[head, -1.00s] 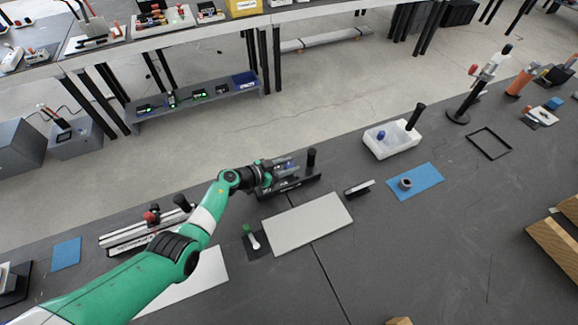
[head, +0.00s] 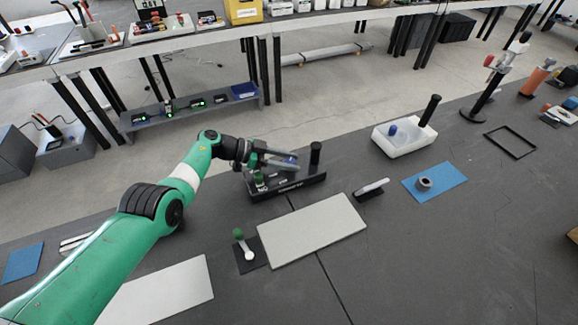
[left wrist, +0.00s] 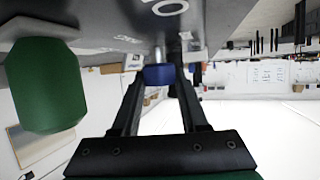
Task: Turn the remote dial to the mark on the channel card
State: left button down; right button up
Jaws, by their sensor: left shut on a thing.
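My left gripper (head: 286,160) is at a black fixture (head: 287,188) near the table's far edge. In the left wrist view my left gripper (left wrist: 158,76) is shut on a blue knob (left wrist: 159,74) on a metal shaft, seemingly the dial. The fixture carries a green knob (head: 258,179) at its left and a black post (head: 316,153) at its right. A large green cylinder (left wrist: 46,86) shows beside the gripper in the wrist view. White markings show on the fixture, too small to read. I cannot pick out the channel card for sure. My right gripper is not in view.
A pale board (head: 312,230) lies in front of the fixture. A green-topped white lever on a dark plate (head: 247,257) sits left of it. A white tray (head: 405,140) and a blue mat (head: 435,183) are to the right. The near right table is clear.

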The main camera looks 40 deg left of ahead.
pick_arm(q)
jog(key=shift+f, duration=0.1)
dwell(0.3)
jog(key=shift+c, duration=2.1)
grip_release()
jog(key=shift+d, duration=0.1)
